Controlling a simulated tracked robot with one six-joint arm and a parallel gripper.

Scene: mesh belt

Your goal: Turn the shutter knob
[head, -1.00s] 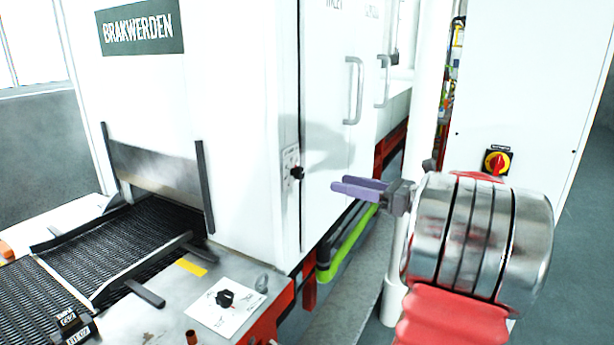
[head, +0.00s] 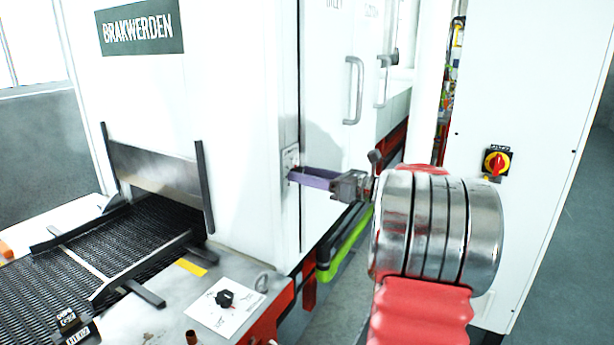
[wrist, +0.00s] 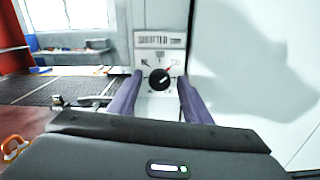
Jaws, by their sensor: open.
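The shutter knob (wrist: 159,79) is a round black knob on a small white labelled plate (wrist: 160,42) in the wrist view. It sits between and just beyond the tips of my gripper (wrist: 158,86), whose two purple fingers are apart. In the head view my gripper (head: 291,176) reaches left to the plate (head: 290,157) on the narrow face of the white machine. The fingers hide the knob there. I cannot tell whether a finger touches it.
A second black knob (head: 225,298) is on a white plate on the bench by the mesh belt (head: 85,262). A metal shutter (head: 153,173) stands over the belt. Door handles (head: 353,90) are behind my gripper. A red-yellow switch (head: 496,163) is on the right cabinet.

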